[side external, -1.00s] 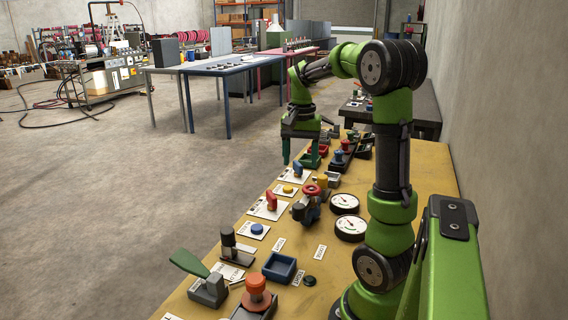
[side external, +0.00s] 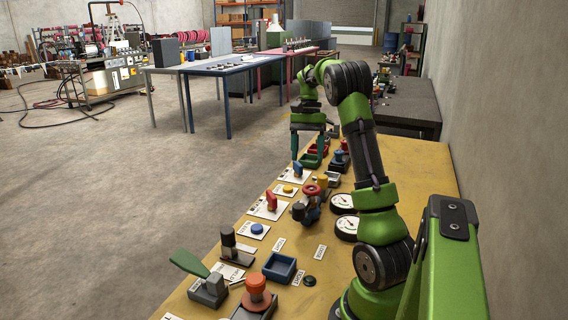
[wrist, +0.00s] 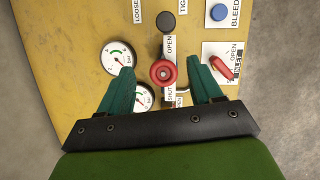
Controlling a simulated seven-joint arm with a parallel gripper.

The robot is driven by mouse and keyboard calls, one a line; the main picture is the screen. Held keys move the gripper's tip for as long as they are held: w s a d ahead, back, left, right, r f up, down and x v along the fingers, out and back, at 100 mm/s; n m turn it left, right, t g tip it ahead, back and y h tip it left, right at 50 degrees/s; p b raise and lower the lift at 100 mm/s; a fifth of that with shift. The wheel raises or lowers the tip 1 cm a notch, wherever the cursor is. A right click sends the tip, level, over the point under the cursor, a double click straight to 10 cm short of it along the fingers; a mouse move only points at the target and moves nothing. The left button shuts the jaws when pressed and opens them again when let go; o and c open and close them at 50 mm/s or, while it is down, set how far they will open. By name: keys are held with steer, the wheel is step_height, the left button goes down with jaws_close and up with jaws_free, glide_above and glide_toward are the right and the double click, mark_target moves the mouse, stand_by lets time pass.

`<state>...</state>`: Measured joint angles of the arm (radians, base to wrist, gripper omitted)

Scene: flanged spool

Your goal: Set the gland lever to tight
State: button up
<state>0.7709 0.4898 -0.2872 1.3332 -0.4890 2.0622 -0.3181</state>
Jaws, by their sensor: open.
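A red handwheel (wrist: 163,72) stands on the yellow bench, with OPEN and SHUT labels by it; it shows also in the side view (side external: 310,190). A dark round knob (wrist: 165,22) sits just above it in the wrist view, between a LOOSE label (wrist: 137,11) on the left and a TIGHT label (wrist: 183,6) on the right. It appears to be the gland lever's end; its arm is hidden from above. In the side view the dark knob (side external: 298,211) stands beside the wheel. My gripper (wrist: 160,69) is open and empty, above the bench, with its fingers either side of the wheel in the wrist view.
Two round gauges (side external: 342,201) lie right of the wheel. A red switch (wrist: 222,68) and a blue BLEED button (wrist: 218,12) lie on the other side. A blue tray (side external: 280,267) and a green-handled lever (side external: 207,287) stand nearer the side camera.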

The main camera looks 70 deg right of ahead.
mark_target(299, 204)
steer(key=shift+n+y, duration=0.3)
steer(key=shift+n, duration=0.1)
steer(key=x, duration=0.5)
steer(key=a+x, duration=0.1)
steer(key=x, duration=0.4)
steer(key=w+x, duration=0.1)
steer(key=x, duration=0.5)
steer(key=shift+w+a+r, duration=0.1)
steer(key=shift+a+r, duration=0.05)
steer(key=shift+c, duration=0.3)
jaws_close()
